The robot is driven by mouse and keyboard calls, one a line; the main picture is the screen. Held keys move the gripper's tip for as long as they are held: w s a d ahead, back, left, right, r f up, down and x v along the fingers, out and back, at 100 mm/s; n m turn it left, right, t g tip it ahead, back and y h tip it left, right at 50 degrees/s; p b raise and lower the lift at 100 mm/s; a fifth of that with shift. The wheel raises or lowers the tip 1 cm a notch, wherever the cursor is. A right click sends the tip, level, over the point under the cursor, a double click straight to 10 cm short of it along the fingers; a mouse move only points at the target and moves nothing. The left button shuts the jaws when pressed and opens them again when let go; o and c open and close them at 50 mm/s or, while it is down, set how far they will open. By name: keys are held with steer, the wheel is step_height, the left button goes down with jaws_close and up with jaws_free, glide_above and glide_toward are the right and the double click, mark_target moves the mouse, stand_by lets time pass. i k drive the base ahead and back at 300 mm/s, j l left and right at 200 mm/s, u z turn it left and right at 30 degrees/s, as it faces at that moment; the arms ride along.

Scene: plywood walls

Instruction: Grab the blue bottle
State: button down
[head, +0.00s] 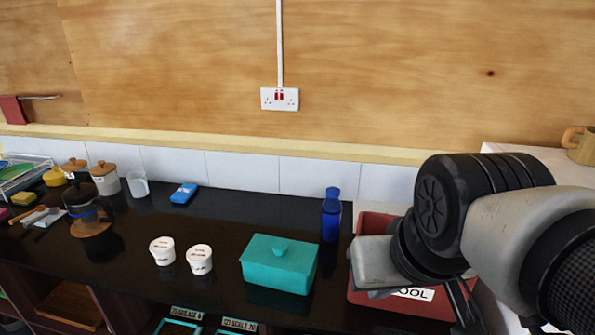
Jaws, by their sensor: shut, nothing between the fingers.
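The blue bottle (331,219) stands upright on the dark countertop, near the back edge by the tiles. It is right of centre in the head view, just behind and right of a teal lidded box (279,264). My gripper (466,312) shows only in part at the lower right, as dark slim finger parts below my arm. It is shut and empty, to the right of the bottle and clear of it. My arm hides much of the gripper.
A red bin (364,292) stands right of the bottle, partly behind my arm. Two white cups (163,251) stand left of the teal box. A blue packet (184,193), a glass coffee pot (84,201) and jars lie further left.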

mark_target(332, 208)
steer(key=k+l+u, duration=0.15)
steer(key=l, duration=0.3)
steer(key=k+l+u, duration=0.2)
steer(key=l, duration=0.25)
steer(key=k+l+u, duration=0.15)
steer(key=k+l, duration=0.2)
steer(key=i+j+z, duration=0.2)
steer(key=j, duration=0.2)
steer(key=i+j+z, duration=0.2)
steer(key=j, duration=0.2)
steer(key=i+j+z, duration=0.2)
steer(key=j, duration=0.25)
steer(key=j+z, duration=0.15)
steer(key=j, duration=0.25)
steer(key=i+j+z, duration=0.2)
steer(key=j, duration=0.3)
steer(key=k, duration=0.1)
